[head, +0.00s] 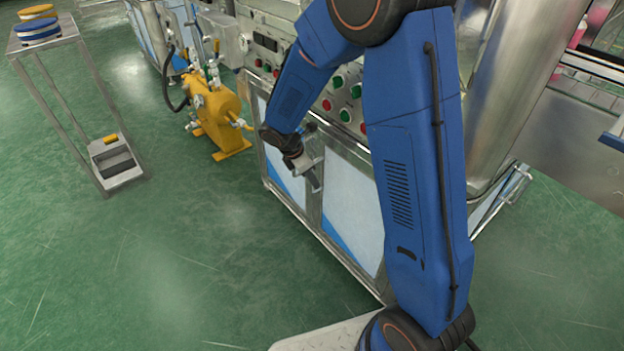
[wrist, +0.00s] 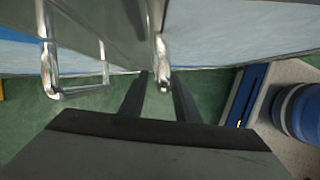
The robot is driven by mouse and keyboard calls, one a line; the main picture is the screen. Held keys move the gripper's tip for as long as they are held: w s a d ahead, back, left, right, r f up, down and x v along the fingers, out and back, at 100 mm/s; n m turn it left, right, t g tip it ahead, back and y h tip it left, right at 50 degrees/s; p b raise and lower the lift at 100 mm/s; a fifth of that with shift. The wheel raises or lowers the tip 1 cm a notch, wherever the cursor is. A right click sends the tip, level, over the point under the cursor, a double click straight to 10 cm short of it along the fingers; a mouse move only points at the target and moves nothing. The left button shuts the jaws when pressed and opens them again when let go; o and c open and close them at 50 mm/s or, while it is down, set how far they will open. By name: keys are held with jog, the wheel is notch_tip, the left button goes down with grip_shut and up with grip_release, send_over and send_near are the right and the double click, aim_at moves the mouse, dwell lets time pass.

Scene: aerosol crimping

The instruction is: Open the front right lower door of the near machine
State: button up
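The near machine (head: 330,230) has two pale lower door panels side by side on its front. The right lower door (head: 352,215) looks shut in the head view. It also shows in the wrist view (wrist: 240,35) as the pale panel at upper right. A chrome bar handle (wrist: 162,75) stands out beside that panel. My gripper (head: 316,183) is at the strip between the two doors. In the wrist view my gripper (wrist: 158,92) is open, its dark fingers on either side of the handle's end. Contact with the handle cannot be told.
A second chrome handle (wrist: 50,80) is to the left in the wrist view. A control panel with red and green buttons (head: 345,100) is above the doors. A yellow pump (head: 215,110) and a metal stand (head: 95,110) are at left. Green floor before the doors is clear.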

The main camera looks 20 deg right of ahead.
jog(key=shift+d+f, duration=0.15)
jog(key=shift+f, duration=0.25)
grip_shut()
